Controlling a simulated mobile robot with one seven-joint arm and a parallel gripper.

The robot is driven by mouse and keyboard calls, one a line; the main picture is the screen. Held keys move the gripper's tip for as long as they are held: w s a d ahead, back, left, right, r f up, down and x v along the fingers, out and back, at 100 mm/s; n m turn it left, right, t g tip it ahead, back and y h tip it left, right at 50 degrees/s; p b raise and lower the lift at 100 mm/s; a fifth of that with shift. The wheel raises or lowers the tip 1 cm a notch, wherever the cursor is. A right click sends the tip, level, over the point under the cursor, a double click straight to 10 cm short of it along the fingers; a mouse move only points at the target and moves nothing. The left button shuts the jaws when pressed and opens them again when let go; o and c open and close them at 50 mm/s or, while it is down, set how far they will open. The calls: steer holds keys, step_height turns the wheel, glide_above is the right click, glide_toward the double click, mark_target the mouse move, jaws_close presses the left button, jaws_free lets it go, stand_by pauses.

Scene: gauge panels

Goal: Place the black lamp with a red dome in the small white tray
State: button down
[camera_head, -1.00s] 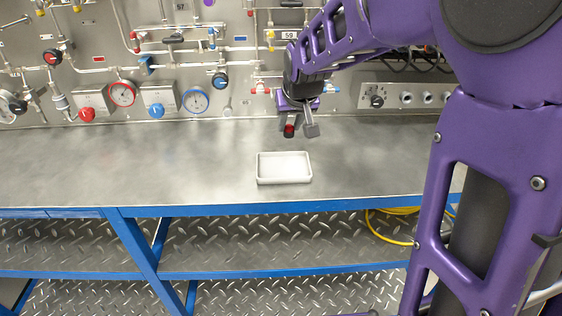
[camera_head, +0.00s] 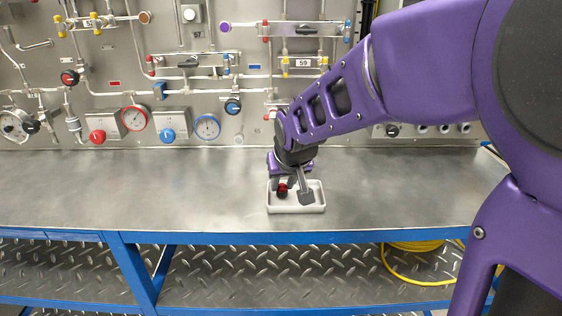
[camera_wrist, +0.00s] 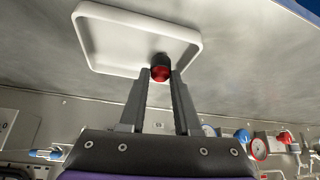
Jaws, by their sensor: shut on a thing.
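The small white tray (camera_head: 297,209) sits on the metal bench near its front edge; it also shows at the top of the wrist view (camera_wrist: 105,42). The black lamp with a red dome (camera_head: 282,190) is between the fingers of my gripper (camera_head: 293,193), at the left part of the tray. In the wrist view the lamp's red dome (camera_wrist: 160,74) shows between the two fingertips (camera_wrist: 160,80), with its black body beyond, overlapping the tray's rim. My gripper is shut on the lamp. I cannot tell whether the lamp touches the tray floor.
The steel bench top (camera_head: 130,190) is clear on both sides of the tray. A wall panel with gauges (camera_head: 135,118), valves and pipes stands behind it. A blue rail (camera_head: 200,238) runs along the bench front, with a yellow hose (camera_head: 400,262) below.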

steer(key=shift+f, duration=0.35)
steer(key=shift+f, duration=0.2)
steer(key=c, duration=0.9)
jaws_free()
steer(key=shift+r, duration=0.2)
